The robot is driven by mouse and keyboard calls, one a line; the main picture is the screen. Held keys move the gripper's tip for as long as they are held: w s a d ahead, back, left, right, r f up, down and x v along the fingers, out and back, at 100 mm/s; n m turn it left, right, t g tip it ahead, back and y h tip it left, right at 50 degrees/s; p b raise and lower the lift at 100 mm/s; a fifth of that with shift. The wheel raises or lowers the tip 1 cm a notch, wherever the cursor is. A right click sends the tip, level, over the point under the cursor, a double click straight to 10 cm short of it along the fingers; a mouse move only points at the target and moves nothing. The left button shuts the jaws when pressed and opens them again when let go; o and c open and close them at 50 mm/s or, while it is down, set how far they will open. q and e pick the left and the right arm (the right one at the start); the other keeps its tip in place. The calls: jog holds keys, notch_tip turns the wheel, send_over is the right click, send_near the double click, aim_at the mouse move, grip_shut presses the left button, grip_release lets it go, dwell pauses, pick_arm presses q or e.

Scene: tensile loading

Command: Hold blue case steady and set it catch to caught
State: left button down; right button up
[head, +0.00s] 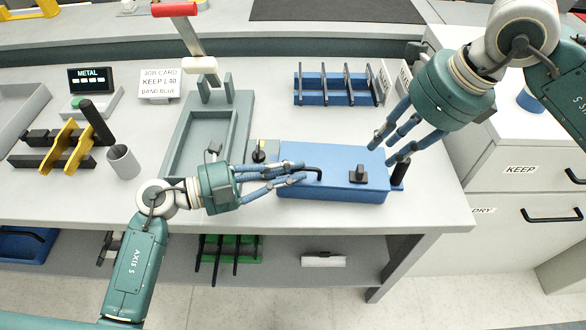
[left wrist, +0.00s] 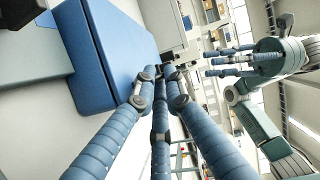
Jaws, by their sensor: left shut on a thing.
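The blue case (head: 335,163) lies closed near the front edge of the table. A dark handle (head: 318,173) is on the left part of its lid and a small black knob (head: 357,175) on the right part. A black upright lever (head: 399,172) stands at its right end. I cannot tell which part is the catch. My left gripper (head: 303,177) is shut on the handle. In the left wrist view its fingers come together beside the blue case (left wrist: 105,50). My right gripper (head: 385,147) has its fingers spread above the case's right back corner, seemingly empty.
A grey tray fixture (head: 178,150) with a red-handled lever (head: 176,10) stands left of the case. A blue rack (head: 335,97) is behind it. A white cabinet (head: 520,175) stands at the right. A grey cup (head: 123,162) and yellow-black clamp (head: 68,148) are further left.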

jog(key=c, duration=0.4)
jog(key=shift+a+m, duration=0.15)
jog(key=shift+m, duration=0.45)
grip_shut()
jog(key=w+a+m+g, duration=0.1)
jog(key=a+m, duration=0.2)
jog(key=m, duration=1.1)
jog(key=w+a+r+m+g, duration=0.1)
jog(key=a+m, duration=0.2)
jog(key=m, duration=1.1)
jog(key=shift+y, duration=0.3)
